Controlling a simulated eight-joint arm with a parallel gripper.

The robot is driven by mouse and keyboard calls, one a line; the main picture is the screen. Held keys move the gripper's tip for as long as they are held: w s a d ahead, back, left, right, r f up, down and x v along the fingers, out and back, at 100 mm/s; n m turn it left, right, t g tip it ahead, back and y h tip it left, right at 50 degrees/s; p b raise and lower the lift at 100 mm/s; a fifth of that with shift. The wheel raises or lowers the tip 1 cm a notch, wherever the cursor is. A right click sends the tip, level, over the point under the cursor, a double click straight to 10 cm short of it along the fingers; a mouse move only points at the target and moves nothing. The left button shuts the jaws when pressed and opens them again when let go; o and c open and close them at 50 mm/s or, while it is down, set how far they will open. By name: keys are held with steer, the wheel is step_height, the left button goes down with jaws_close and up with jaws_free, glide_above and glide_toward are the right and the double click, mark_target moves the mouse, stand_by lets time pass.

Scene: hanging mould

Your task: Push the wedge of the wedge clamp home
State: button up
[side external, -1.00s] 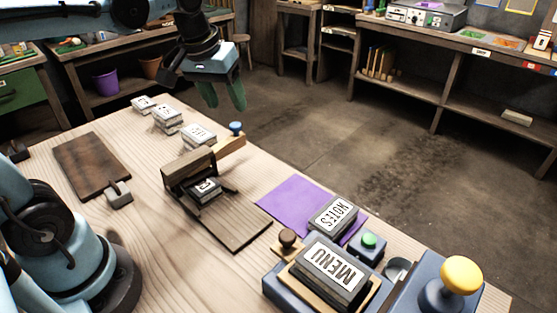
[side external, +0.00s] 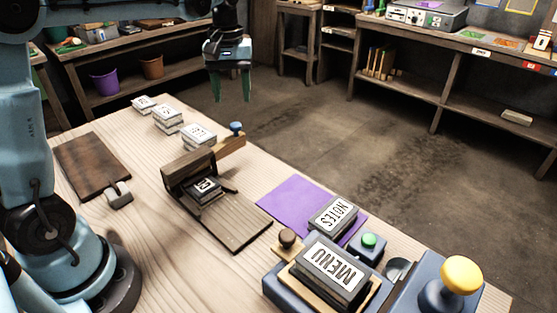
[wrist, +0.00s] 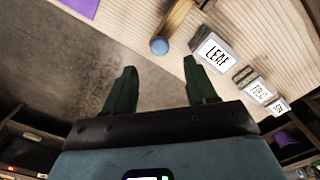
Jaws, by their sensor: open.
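The wedge clamp (side external: 188,167) is a dark wooden frame on a dark board on the table, with a small lettered block (side external: 204,188) in front of its upright part. The wedge (side external: 228,146), a light wooden bar with a blue knob (side external: 236,128), sticks out of the clamp's far right side, past the table edge. The wedge (wrist: 178,18) and its round knob (wrist: 159,46) also show in the wrist view. My gripper (side external: 232,96) is open and empty, in the air above and beyond the knob. In the wrist view the knob lies ahead of my fingertips (wrist: 160,70), apart from them.
Lettered blocks (side external: 198,134) stand along the table's far edge, left of the wedge. A purple sheet (side external: 288,196), a NOTES block (side external: 333,215) and a MENU block (side external: 332,270) are at the right. A brown board (side external: 90,165) lies at the left. The floor beyond the table is clear.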

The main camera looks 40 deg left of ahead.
mark_target(235, 125)
step_height(235, 125, down, 8)
steer(key=shift+r, duration=0.25)
steer(key=shift+c, duration=0.3)
jaws_close()
